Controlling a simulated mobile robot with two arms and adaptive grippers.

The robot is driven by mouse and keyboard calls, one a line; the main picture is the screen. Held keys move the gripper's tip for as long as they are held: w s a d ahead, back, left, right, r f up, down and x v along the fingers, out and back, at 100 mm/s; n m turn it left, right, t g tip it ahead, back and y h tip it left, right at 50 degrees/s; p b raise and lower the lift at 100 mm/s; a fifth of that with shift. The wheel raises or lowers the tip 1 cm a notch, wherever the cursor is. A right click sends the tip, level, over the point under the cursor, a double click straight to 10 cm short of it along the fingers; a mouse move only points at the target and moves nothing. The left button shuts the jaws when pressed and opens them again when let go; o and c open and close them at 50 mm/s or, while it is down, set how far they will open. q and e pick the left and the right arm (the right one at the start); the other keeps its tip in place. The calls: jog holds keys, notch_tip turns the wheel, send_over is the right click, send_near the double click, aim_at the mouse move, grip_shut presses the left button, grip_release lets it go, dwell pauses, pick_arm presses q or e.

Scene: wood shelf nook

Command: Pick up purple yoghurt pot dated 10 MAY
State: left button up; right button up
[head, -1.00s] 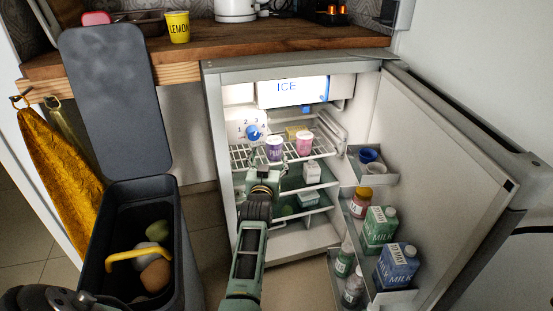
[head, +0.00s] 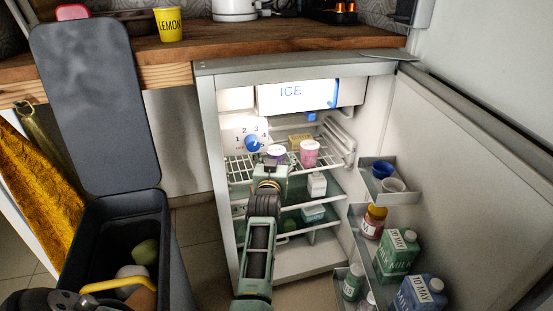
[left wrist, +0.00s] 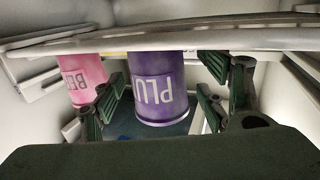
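The purple yoghurt pot (head: 276,151), lettered "PLU…", stands on the fridge's upper wire shelf. In the head view my left gripper (head: 271,168) is in front of it and hides its lower part. In the left wrist view the purple pot (left wrist: 160,88) appears upside down, between the two spread fingers of my left gripper (left wrist: 166,92), with a gap on each side. The gripper is open and holds nothing. No date is readable on the pot. My right gripper is not in view.
A pink pot (head: 310,153) stands close to the right of the purple one, with a yellow block (head: 299,141) behind. The open fridge door (head: 455,150) holds milk cartons (head: 398,252) and cups. An open dark bin (head: 120,215) stands left of the fridge.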

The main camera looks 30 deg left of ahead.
pick_arm(q)
jog(key=c, duration=1.3)
jog(key=shift+r, duration=0.1)
jog(key=shift+c, duration=0.2)
jog(key=shift+r+p, duration=0.6)
jog(key=shift+p, duration=0.3)
jog(key=shift+r, duration=0.15)
